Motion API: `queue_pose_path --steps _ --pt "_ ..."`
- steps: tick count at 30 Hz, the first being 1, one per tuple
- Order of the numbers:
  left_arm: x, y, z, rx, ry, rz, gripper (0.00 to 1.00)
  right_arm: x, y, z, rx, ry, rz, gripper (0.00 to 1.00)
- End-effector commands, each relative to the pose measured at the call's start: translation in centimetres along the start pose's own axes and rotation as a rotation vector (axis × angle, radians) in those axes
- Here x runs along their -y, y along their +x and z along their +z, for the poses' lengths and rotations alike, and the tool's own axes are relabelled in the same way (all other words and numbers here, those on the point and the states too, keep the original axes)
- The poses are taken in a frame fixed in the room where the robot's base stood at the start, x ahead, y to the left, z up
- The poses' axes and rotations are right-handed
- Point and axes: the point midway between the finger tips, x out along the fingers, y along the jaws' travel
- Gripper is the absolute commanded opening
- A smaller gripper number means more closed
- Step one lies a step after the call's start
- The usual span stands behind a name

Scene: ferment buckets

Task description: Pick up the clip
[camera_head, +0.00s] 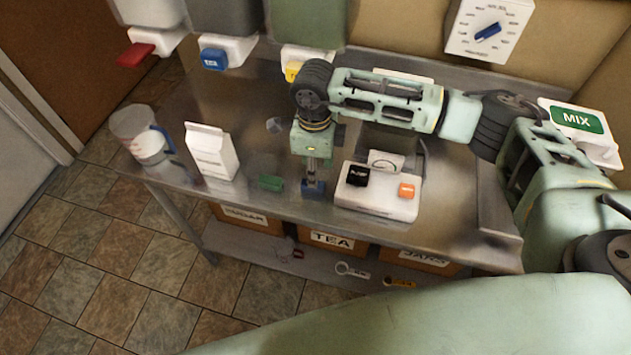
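My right arm reaches in from the right, and its gripper (312,178) points straight down over the metal table. A small blue piece (313,189), possibly a clip, is right at the fingertips. I cannot tell whether it lies on the table or is held, nor whether the fingers are shut on it. A small green piece (271,183), possibly another clip, lies on the table just left of the gripper. My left gripper is not in view.
A white box with black and orange blocks (378,202) stands right of the gripper. A white carton (210,155) and a clear jug (135,124) stand at left. Dispensers with red (136,54), blue (213,59) and yellow (292,71) taps line the back. Labelled boxes (331,240) sit below.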

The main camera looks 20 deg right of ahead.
Motion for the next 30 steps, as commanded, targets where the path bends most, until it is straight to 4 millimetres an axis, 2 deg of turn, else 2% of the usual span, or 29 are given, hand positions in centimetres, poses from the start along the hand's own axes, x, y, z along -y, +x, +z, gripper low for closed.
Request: queue_pose_path --steps 11,15,23,30 --pt "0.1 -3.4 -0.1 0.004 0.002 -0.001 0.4 -0.1 4.3 0.4 0.0 -0.002 0.008 0.41" --pt "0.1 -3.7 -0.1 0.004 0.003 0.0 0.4 0.0 6.1 0.5 0.003 -0.002 0.007 0.41" --pt "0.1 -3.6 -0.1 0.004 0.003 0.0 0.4 0.0 6.7 0.5 0.004 -0.002 0.005 0.41" --pt "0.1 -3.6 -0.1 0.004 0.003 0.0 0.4 0.0 6.7 0.5 0.004 -0.002 0.005 0.21"
